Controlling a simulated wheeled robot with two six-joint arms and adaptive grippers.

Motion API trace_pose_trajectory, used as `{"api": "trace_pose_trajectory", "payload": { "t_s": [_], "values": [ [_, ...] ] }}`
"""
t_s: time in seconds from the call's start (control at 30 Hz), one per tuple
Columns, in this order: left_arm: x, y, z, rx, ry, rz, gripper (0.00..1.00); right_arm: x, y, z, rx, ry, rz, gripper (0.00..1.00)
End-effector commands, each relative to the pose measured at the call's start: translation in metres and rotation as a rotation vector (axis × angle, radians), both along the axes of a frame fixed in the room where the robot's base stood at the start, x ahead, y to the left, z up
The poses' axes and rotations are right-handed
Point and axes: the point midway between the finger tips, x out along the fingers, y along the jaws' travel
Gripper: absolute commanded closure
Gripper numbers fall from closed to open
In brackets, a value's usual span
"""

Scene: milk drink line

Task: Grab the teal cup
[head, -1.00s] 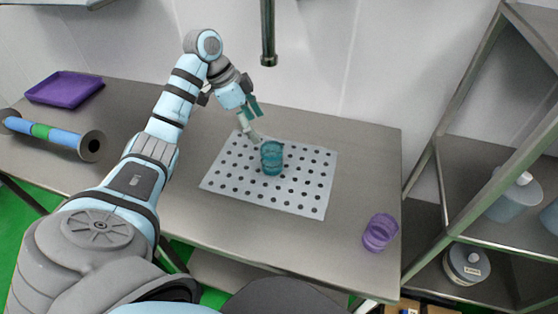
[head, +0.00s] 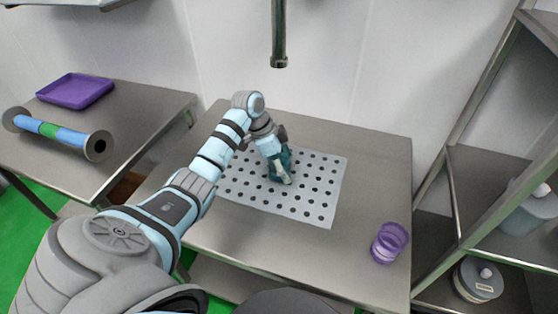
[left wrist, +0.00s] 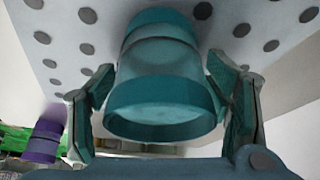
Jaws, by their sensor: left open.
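The teal cup (left wrist: 160,75) stands on a white perforated mat (head: 315,190) on the steel table. In the left wrist view it fills the middle of the picture, between the two fingers of my left gripper (left wrist: 165,110). The fingers are open, one on each side of the cup, with a visible gap on both sides. In the head view my left gripper (head: 281,170) is over the mat and hides most of the cup. My right gripper is not in view.
A purple cup (head: 390,242) stands at the table's front right. A purple tray (head: 76,91) and a striped roll (head: 58,133) lie on the left table. A tap spout (head: 279,45) hangs behind. A shelf rack (head: 480,185) with containers stands at the right.

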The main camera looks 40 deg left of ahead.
Motion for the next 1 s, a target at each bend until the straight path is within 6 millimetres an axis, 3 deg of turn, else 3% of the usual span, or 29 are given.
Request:
{"api": "trace_pose_trajectory", "payload": {
  "t_s": [0.03,0.33,0.57,0.67,1.0],
  "values": [
    [0.000,0.000,0.001,0.000,0.000,0.000,0.29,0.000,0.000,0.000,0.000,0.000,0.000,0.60],
    [0.000,0.000,0.001,0.000,0.000,-0.001,0.75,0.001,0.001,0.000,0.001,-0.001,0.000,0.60],
    [0.000,0.000,0.001,0.000,0.000,-0.001,0.75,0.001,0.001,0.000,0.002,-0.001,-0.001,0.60],
    [0.001,0.000,0.010,0.002,-0.003,-0.001,0.75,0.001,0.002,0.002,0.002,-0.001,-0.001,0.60],
    [0.001,0.000,0.091,0.001,-0.002,0.000,0.75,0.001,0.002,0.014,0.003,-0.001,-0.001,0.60]
  ]
}}
